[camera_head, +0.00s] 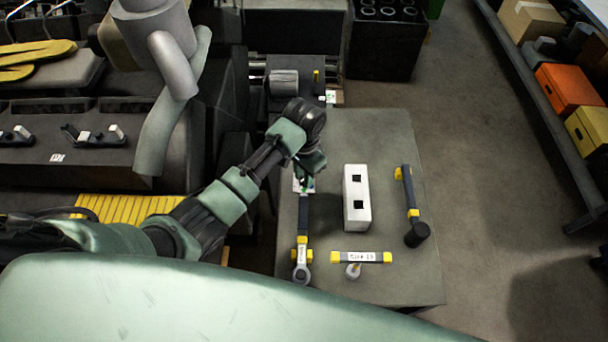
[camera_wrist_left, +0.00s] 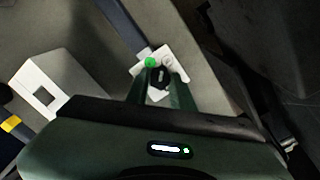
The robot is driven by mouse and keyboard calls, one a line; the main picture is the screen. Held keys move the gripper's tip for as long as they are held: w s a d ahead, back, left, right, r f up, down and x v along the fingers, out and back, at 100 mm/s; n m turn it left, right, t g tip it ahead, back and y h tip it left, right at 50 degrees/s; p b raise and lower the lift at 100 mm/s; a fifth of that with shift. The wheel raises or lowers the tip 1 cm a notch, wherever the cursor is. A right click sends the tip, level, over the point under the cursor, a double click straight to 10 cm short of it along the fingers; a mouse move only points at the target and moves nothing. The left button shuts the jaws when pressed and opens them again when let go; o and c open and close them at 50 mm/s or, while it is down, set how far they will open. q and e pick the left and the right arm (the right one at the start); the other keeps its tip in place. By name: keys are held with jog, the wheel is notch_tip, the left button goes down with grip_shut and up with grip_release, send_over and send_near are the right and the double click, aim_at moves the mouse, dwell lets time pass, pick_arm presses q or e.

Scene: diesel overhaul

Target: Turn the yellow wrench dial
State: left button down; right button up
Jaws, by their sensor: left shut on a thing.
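A wrench (camera_head: 303,220) with a dark blue handle, yellow bands and a ring-like grey head lies along the left side of the grey table (camera_head: 395,285). Its far end meets a white dial plate with a green spot, partly hidden under my left gripper (camera_head: 310,178). In the left wrist view, the blue handle (camera_wrist_left: 122,25) runs to this white plate (camera_wrist_left: 168,58), which carries a small dark knob (camera_wrist_left: 160,78). The fingertips of my left gripper (camera_wrist_left: 160,88) are around the knob and shut on it. My right gripper is not in view.
A white block (camera_head: 357,200) with two square holes stands right of the wrench. A blue and yellow tool with a black end (camera_head: 410,200) lies farther right. A labelled bar with yellow ends (camera_head: 360,257) is near the front. A shelf with orange and yellow boxes (camera_head: 570,88) stands at right.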

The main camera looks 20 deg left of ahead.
pick_arm(q)
jog(key=shift+m, duration=1.3)
jog(key=c, duration=1.2)
grip_release()
notch_tip(320, 180, up, 8)
jog(key=shift+f+b, duration=0.1)
jog(key=shift+b, duration=0.85)
